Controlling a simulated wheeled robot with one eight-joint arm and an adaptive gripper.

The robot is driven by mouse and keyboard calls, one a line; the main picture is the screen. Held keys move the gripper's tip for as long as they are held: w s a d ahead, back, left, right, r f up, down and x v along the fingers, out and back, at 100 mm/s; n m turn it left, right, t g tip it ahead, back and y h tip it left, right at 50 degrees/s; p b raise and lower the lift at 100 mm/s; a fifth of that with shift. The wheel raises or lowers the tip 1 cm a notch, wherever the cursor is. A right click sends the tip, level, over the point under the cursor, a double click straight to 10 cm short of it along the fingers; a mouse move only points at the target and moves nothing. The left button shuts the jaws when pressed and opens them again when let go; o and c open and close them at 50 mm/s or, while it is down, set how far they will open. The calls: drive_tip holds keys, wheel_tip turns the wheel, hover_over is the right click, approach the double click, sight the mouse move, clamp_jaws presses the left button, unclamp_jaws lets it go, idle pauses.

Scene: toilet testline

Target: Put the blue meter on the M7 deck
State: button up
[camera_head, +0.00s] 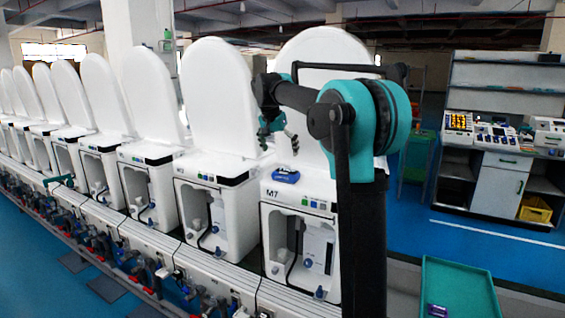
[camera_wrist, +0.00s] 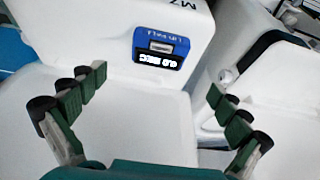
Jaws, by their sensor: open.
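The blue meter (camera_head: 285,175) lies on the white deck of the unit marked M7 (camera_head: 272,192), near its front edge. In the wrist view the blue meter (camera_wrist: 160,47) shows its display and label, close to the M7 marking. My gripper (camera_head: 280,143) is above the deck, beside and above the meter, with its fingers pointing down. In the wrist view my gripper (camera_wrist: 160,105) has its fingers spread wide with nothing between them. The meter stands apart from both fingertips. My arm hides part of the M7 unit's right side.
A row of white toilet units (camera_head: 210,165) with raised lids runs to the left. A green tray (camera_head: 460,290) holding a purple item (camera_head: 437,311) is at the lower right. A workbench (camera_head: 495,150) with devices and a yellow crate (camera_head: 535,210) stands at the back right.

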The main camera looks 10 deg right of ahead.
drive_tip(key=s+d+f+n+y, duration=0.1)
drive_tip(key=s+d+f+n, duration=0.2)
drive_tip(key=s+f, duration=1.3)
drive_tip(key=s+d+f+n+y, duration=0.1)
drive_tip(key=s+d+f+n, duration=0.2)
drive_tip(key=s+f, duration=1.4)
drive_tip(key=s+n, duration=0.1)
drive_tip(key=s, duration=0.4)
drive_tip(key=shift+s+d+f+y, duration=0.15)
drive_tip(key=shift+s+y, duration=0.15)
drive_tip(key=shift+y, duration=0.1)
